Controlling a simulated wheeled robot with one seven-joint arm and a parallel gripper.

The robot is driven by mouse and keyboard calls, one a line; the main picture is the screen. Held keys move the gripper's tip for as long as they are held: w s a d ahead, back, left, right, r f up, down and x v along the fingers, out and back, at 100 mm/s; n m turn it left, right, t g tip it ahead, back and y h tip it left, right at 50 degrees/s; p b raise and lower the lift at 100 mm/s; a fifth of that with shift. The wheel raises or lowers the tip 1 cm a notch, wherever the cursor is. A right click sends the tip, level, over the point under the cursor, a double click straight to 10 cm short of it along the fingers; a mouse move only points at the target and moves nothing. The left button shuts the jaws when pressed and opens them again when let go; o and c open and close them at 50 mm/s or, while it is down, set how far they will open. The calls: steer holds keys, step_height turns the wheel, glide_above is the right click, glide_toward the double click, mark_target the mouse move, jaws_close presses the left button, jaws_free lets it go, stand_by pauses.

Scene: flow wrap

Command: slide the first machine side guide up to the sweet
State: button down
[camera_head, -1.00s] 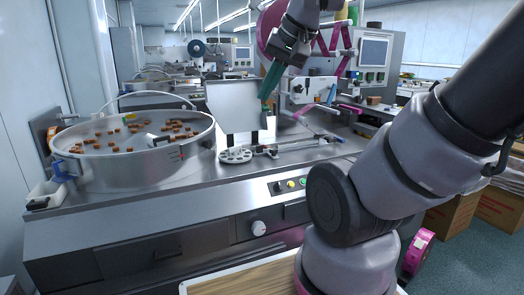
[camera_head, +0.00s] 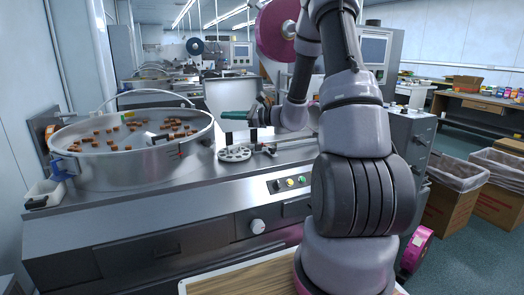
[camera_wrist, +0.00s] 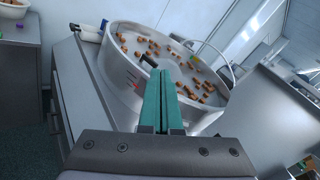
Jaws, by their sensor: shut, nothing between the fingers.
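My gripper (camera_head: 226,115) is shut and empty, its green fingers level and pointing left above the slotted disc, in front of the white panel. In the wrist view its fingers (camera_wrist: 160,85) are together and point toward the bowl. The metal infeed rail (camera_head: 285,147) runs right from the disc; my arm hides much of its far end. I cannot make out the first side guide or a single sweet on the rail. Orange-brown sweets (camera_head: 115,147) lie in the round bowl.
The steel bowl (camera_head: 130,170) with a hoop handle stands at the left. The slotted disc (camera_head: 235,154) sits on the machine deck, with a white panel (camera_head: 231,93) behind. A pink film roll (camera_head: 277,28) hangs above. The front deck (camera_head: 180,215) is clear.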

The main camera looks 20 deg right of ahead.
steer(key=w+d+f+m+t+h, duration=0.6)
steer(key=d+f+m, duration=0.3)
steer(key=d+f, duration=0.35)
steer(key=m+t+h, duration=0.1)
steer(key=m+h, duration=0.5)
steer(key=h, duration=0.1)
glide_toward(259, 146)
steer(key=w, duration=0.7)
steer(key=shift+f, duration=0.25)
